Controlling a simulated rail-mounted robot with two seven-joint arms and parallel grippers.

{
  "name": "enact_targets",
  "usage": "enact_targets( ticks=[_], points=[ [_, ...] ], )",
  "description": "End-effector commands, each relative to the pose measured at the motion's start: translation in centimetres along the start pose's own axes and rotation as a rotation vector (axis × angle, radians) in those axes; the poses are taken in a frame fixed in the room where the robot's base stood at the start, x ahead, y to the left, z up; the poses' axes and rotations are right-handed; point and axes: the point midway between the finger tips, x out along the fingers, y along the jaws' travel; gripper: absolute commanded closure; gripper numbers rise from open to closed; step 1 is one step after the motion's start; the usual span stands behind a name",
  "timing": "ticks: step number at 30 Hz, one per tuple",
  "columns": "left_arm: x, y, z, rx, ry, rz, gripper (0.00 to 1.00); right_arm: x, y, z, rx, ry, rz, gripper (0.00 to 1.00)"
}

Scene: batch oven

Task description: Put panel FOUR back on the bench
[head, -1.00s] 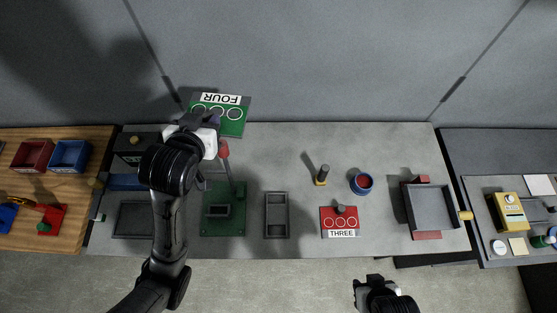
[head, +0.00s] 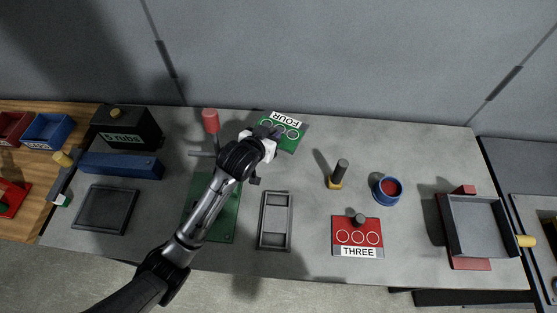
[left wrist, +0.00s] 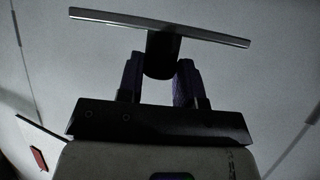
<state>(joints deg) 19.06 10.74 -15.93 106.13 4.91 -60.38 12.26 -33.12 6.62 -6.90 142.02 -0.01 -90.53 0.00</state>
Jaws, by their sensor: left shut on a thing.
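Panel FOUR (head: 289,143) is a green plate with white rings and a white label reading FOUR, upside down in the head view. It shows over the back edge of the bench (head: 330,125). My left gripper (head: 268,135) is at its left side. In the left wrist view, the fingers (left wrist: 160,74) are shut on the panel's dark knob (left wrist: 160,52), and the plate (left wrist: 200,28) shows nearly edge-on beyond it. I cannot tell how high the panel is above the bench. My right gripper is not in view.
Red panel THREE (head: 357,234) lies at the front. A grey frame (head: 275,219), a dark green board (head: 222,219), a red-topped lever (head: 211,124), a yellow-based post (head: 338,175), a blue cup (head: 387,190) and a grey tray (head: 480,225) stand around. Bare bench lies between panel and frame.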

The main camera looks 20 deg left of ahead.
Motion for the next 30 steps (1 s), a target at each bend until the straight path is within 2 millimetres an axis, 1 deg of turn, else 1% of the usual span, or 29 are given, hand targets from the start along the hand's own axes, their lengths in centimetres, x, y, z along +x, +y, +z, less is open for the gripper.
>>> enact_targets(
  ticks=[1, 6, 9, 12, 20, 27, 30],
  points=[
    [0.5, 0.0, 0.7, 0.000, 0.001, 0.001, 1.00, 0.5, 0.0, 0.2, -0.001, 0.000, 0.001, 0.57],
    [2.0, 0.0, 3.4, 0.000, -0.002, 0.002, 1.00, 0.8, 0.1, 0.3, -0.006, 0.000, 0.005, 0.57],
    [2.6, 0.0, 4.6, 0.000, 0.000, 0.002, 1.00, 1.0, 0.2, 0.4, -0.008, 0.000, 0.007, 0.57],
    [3.1, 0.0, 5.4, 0.000, 0.001, 0.002, 1.00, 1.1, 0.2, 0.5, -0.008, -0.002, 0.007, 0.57],
    [3.7, 0.0, 6.6, 0.000, 0.000, 0.002, 1.00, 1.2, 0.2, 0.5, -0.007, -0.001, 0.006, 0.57],
    [5.0, 0.0, 9.0, 0.000, 0.000, 0.003, 1.00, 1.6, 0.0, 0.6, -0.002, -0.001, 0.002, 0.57],
    [5.2, 0.0, 9.3, 0.000, 0.003, 0.003, 1.00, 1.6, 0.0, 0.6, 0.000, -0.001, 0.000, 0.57]
  ],
)
